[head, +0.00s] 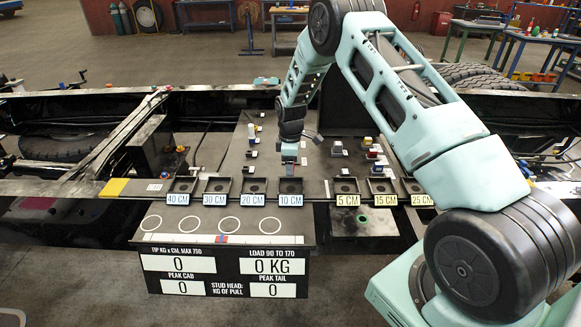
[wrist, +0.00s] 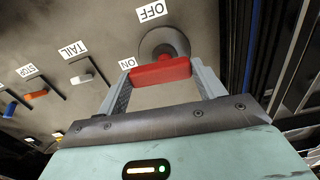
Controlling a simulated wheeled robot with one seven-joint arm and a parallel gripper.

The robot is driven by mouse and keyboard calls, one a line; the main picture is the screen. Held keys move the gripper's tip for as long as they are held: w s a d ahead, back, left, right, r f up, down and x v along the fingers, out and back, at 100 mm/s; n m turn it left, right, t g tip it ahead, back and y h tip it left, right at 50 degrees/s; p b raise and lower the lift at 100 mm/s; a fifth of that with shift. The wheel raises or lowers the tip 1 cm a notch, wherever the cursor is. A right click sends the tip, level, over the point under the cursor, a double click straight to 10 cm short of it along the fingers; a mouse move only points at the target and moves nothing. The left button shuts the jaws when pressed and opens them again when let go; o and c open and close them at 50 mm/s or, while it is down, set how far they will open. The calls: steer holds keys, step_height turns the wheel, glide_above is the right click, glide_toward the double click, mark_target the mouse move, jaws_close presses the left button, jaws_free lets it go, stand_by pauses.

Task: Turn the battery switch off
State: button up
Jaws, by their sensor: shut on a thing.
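The battery switch is a red handle (wrist: 160,71) on a round grey base (wrist: 165,42) in the wrist view. An OFF label (wrist: 152,11) stands above the base and an ON label (wrist: 127,63) is beside the left end of the handle. The handle lies crosswise in the picture, slightly tilted. My gripper (wrist: 162,76) has one finger at each end of the handle and is shut on it. In the head view my gripper (head: 289,160) reaches down to the panel behind the 10 CM tray; the switch is hidden or too small to tell there.
Left in the wrist view are a white lever (wrist: 82,78) by a TAIL label (wrist: 74,49) and an orange lever (wrist: 37,95) by a STOP label (wrist: 29,70). In the head view, a row of labelled trays (head: 291,187) runs along the panel's front, with small blocks (head: 371,153) to the right.

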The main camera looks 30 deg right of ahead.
steer(key=m+b, duration=0.2)
steer(key=m, duration=0.2)
steer(key=shift+d+f, duration=0.1)
steer(key=m+b, duration=0.1)
steer(key=m, duration=0.3)
steer(key=shift+s+m+b, duration=0.2)
steer(key=shift+m+b, duration=0.1)
steer(key=shift+b, duration=0.1)
steer(key=m+b, duration=0.1)
steer(key=m, duration=0.3)
steer(key=shift+s+m, duration=0.1)
steer(key=shift+m, duration=0.2)
steer(key=shift+s+m, duration=0.15)
steer(key=shift+m, duration=1.85)
steer(key=o, duration=1)
steer(key=shift+r, duration=0.2)
